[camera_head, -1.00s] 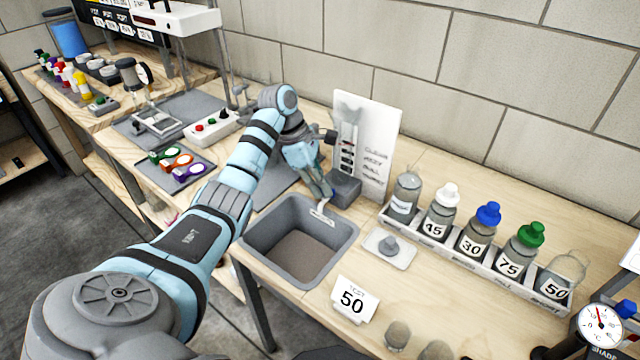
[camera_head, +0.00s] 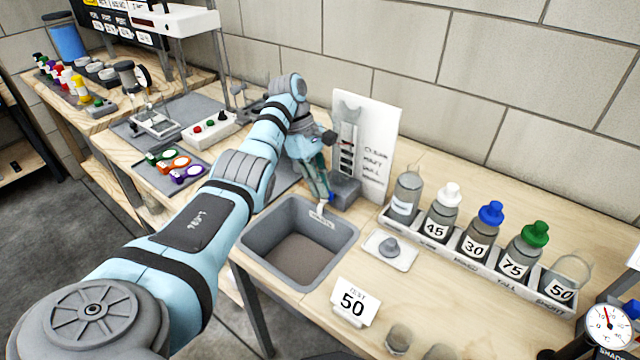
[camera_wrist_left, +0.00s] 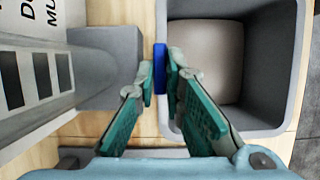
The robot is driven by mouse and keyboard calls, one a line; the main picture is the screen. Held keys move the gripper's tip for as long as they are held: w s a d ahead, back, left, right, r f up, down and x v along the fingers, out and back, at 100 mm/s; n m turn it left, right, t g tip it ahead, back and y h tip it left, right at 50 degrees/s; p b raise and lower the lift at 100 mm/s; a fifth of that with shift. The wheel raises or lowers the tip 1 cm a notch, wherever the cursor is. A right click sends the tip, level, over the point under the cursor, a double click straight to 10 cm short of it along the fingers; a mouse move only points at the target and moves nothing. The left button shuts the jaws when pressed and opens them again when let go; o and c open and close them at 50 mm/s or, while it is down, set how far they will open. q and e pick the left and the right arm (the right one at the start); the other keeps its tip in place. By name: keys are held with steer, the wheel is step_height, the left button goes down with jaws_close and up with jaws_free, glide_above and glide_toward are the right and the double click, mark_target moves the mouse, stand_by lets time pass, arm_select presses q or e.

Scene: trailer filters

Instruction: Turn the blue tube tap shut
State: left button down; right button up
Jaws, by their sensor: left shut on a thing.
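The blue tap (camera_wrist_left: 159,68) shows in the left wrist view as a narrow upright blue bar between my left gripper's two green-padded fingertips. My left gripper (camera_wrist_left: 160,80) is shut on it, beside the grey block at the foot of the tube stand and next to the sink. In the head view only a small bit of the blue tap (camera_head: 331,197) shows by the fingertips of my left gripper (camera_head: 326,196). The tube stand has a white backboard (camera_head: 373,155) and a grey base block (camera_head: 346,190). My right gripper is not in view.
A grey sink (camera_head: 250,238) lies just in front of the tap. A rack (camera_head: 470,262) of labelled bottles stands to the right. A small white tray (camera_head: 402,259) and a "50" card (camera_head: 352,302) lie near the sink. A wall closes the back.

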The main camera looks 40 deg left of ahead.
arm_select(q)
steer(key=c, duration=1.7)
jaws_free()
steer(key=shift+r, duration=0.1)
steer(key=v, duration=0.7)
steer(key=shift+a+r, duration=0.1)
steer(key=shift+r, duration=0.1)
